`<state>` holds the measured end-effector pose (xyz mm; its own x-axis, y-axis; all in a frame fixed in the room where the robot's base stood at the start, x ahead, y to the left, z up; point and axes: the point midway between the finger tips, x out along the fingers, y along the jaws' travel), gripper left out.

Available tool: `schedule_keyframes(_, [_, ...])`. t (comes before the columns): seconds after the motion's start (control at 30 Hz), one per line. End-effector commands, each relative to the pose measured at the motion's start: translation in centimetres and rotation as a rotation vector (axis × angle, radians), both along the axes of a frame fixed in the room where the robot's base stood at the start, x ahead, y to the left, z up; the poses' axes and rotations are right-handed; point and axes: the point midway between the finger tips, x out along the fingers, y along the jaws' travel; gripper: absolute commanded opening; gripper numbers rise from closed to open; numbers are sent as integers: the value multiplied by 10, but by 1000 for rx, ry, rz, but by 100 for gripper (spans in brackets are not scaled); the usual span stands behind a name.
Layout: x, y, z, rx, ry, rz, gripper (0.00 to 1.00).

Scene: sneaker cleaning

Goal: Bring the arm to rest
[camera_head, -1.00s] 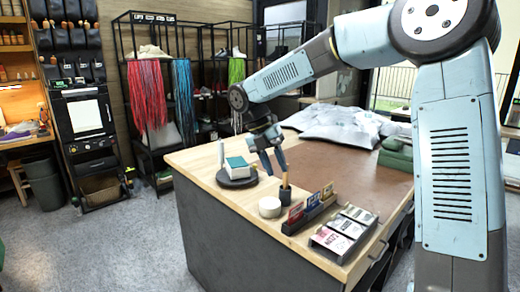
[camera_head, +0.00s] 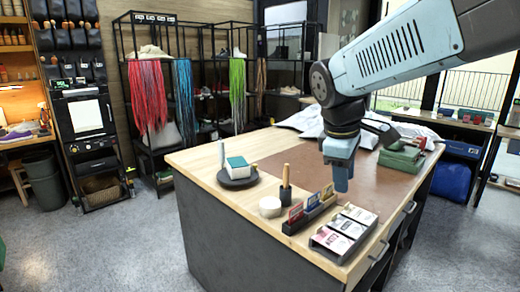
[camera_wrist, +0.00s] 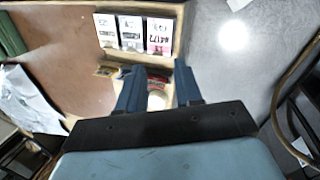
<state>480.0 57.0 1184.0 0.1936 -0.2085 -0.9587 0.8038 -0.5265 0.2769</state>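My gripper (camera_head: 341,186) hangs fingers-down above the workbench (camera_head: 205,160), over the brown mat near the bench's right front part. In the wrist view my gripper (camera_wrist: 159,76) shows two dark blue fingers apart, with nothing held between them. A white round jar (camera_wrist: 157,99) shows through the gap, on the bench below and not in the grip. The upper arm comes in from the top right of the head view.
On the bench stand a round dark tray (camera_head: 238,181) with a green-and-white block, a white jar (camera_head: 270,207), a brush in a holder (camera_head: 286,187), a card rack (camera_head: 309,214) and a box of cards (camera_head: 343,231). Bare mat lies left of the gripper.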

Motion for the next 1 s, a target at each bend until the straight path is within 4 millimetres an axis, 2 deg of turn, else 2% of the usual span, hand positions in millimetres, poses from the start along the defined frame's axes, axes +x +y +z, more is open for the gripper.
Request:
schedule_keyframes(0.03, [-11,-7,2,35,-47,-83,35])
schedule_keyframes(0.3, [-59,-38,-1,286,-258,-544,35])
schedule_keyframes(0.5, [-82,-52,-7,456,-346,-790,35])
schedule_keyframes(0.7, [-89,-57,-9,522,-372,-879,35])
schedule_keyframes(1.0, [-89,-57,-9,523,-371,-882,35])
